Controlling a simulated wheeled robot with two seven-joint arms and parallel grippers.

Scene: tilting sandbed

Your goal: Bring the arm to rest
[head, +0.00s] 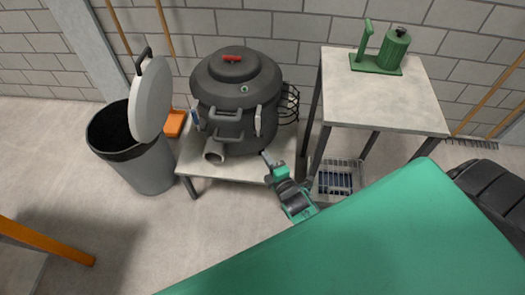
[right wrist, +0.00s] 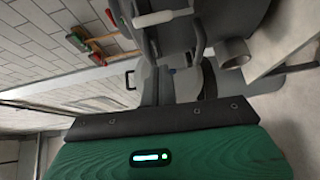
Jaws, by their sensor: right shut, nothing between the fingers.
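My right gripper (head: 266,158) shows in the head view at the front right of the big dark grey lidded vessel (head: 235,95). Its narrow tip is shut and holds nothing. The tip is close to the vessel's lower side and the pale table edge; I cannot tell whether it touches either. My green and dark wrist reaches back from it toward the lower right. In the right wrist view, the vessel fills the upper right, with its grey spout (right wrist: 235,53) and handles close by. My left gripper is not in view.
A grey bin (head: 143,160) with a raised lid stands left of the vessel's low table (head: 225,180). A taller table (head: 385,95) at right carries a green device (head: 388,52). A wire basket (head: 338,178) stands below it. An orange bar (head: 45,242) lies at lower left.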

